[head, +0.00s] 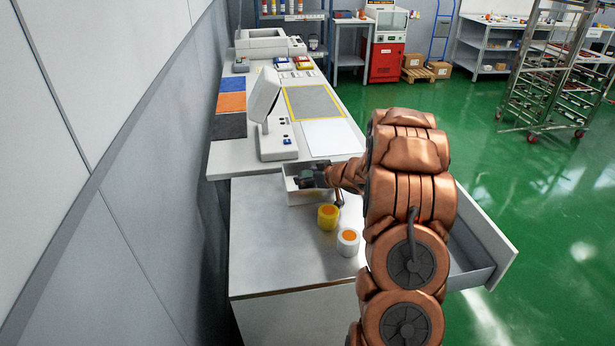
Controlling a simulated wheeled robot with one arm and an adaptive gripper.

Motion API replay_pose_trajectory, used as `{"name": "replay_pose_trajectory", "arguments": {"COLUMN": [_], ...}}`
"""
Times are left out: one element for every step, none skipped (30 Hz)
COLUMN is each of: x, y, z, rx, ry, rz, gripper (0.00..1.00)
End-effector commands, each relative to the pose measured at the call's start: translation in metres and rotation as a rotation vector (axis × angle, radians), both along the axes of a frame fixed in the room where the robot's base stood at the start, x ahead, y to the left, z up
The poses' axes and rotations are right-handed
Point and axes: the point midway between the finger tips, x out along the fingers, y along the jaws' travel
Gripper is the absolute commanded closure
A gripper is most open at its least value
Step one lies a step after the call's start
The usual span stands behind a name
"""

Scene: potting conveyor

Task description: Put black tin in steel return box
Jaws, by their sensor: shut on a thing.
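My gripper (312,177) is at the end of the copper-coloured arm, over a small pale open box (308,198) at the back of the near cabinet top. This box looks like the steel return box. The gripper is shut on a small dark thing that appears to be the black tin; fingers and tin blend together and are hard to tell apart. The tin is over or within the box opening; I cannot tell whether it touches the floor. The arm hides the box's right end.
A yellow tin (328,217) and a white tin with an orange top (348,241) stand in front of the box. An open drawer (472,272) sticks out at right. A white stand (271,117) rises behind the box. The left cabinet top is clear.

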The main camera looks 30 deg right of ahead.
Motion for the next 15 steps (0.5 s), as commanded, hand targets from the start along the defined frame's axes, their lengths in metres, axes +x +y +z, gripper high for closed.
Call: {"name": "replay_pose_trajectory", "arguments": {"x": [0.0002, 0.0002, 0.0002, 0.0002, 0.0003, 0.0002, 0.0002, 0.0003, 0.0003, 0.0003, 0.0002, 0.0003, 0.0003, 0.0003, 0.0003], "y": [-0.0001, -0.0002, -0.0002, -0.0002, -0.0002, -0.0002, -0.0002, -0.0001, -0.0002, -0.0002, -0.0002, -0.0001, -0.0001, -0.0002, -0.0001], "z": [0.0007, 0.0009, 0.0009, 0.0009, 0.0007, -0.0002, -0.0011, -0.0018, -0.0025, -0.0021, -0.0019, -0.0018, -0.0018, -0.0018, -0.0018], "rx": [-0.001, -0.001, -0.001, -0.001, -0.001, 0.000, 0.000, 0.000, 0.001, 0.000, 0.000, 0.000, 0.000, 0.000, 0.000], "ry": [-0.001, -0.001, -0.001, -0.001, -0.001, -0.001, -0.001, -0.001, -0.001, -0.001, -0.001, -0.001, -0.001, -0.001, -0.001], "rz": [0.000, 0.000, 0.000, 0.000, 0.000, 0.000, 0.000, 0.000, 0.000, -0.001, -0.001, -0.001, -0.001, -0.001, -0.001], "gripper": [0.78, 0.78, 0.78, 0.78, 0.78, 0.78, 0.78, 0.78, 0.39, 0.36, 0.33, 0.29, 0.26, 0.23, 0.19]}}
